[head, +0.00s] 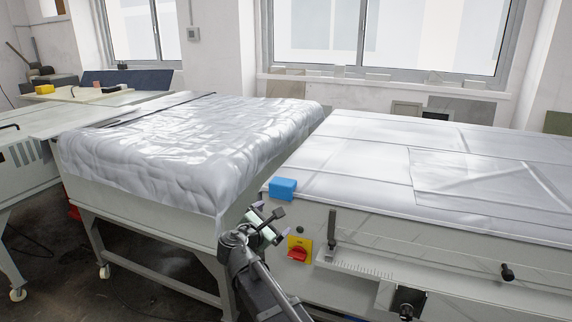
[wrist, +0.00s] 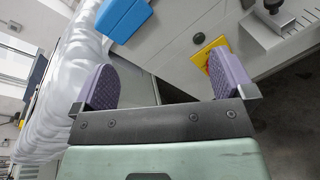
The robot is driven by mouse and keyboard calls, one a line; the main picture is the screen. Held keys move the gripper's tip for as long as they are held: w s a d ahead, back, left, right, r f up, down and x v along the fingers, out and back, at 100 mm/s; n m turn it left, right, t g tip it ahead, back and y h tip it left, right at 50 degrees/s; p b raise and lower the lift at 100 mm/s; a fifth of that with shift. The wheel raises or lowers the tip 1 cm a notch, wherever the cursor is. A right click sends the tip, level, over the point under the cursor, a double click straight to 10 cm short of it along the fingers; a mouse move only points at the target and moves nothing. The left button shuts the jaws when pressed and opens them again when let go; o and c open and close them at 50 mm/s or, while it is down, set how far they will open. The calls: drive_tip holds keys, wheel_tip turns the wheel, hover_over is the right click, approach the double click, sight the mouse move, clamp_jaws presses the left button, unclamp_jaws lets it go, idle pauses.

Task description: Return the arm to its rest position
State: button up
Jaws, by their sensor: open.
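My gripper (head: 268,217) is in front of the gap between the covered table and the white machine in the head view. In the wrist view my gripper (wrist: 165,85) shows two purple padded fingers set wide apart, with nothing between them. A blue block (head: 283,188) sits on the machine's near left corner, just beyond the gripper; it also shows at the top of the wrist view (wrist: 124,16). A red rotary switch on a yellow plate (head: 299,249) is on the machine's front, right of the gripper; its yellow plate shows in the wrist view (wrist: 209,50).
A table under a silvery plastic cover (head: 190,140) stands to the left. The white machine (head: 450,170) fills the right, with a lever (head: 332,232) and a black knob (head: 507,271) on its front. Another bench (head: 70,115) is at the far left. Dark open floor lies at lower left.

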drive_tip(key=s+d+f+m+g+y+p, duration=0.1)
drive_tip(key=s+d+f+m+g, duration=0.4)
drive_tip(key=s+d+m, duration=0.3)
drive_tip(key=s+d+f+m+g+y+p, duration=0.1)
drive_tip(key=s+d+f+m+g, duration=0.45)
drive_tip(key=m, duration=0.35)
drive_tip(key=s+d+r+m+g+y+p, duration=0.1)
drive_tip(key=s+d+m+g+y+p, duration=0.1)
drive_tip(key=s+d+m+g+y, duration=0.2)
drive_tip(key=s+d+m+y, duration=0.1)
drive_tip(key=s+d+m, duration=0.2)
drive_tip(key=s+d, duration=0.2)
drive_tip(key=shift+s+d+m+p, duration=0.3)
drive_tip(key=shift+d+m+p, duration=0.1)
drive_tip(key=shift+d, duration=0.65)
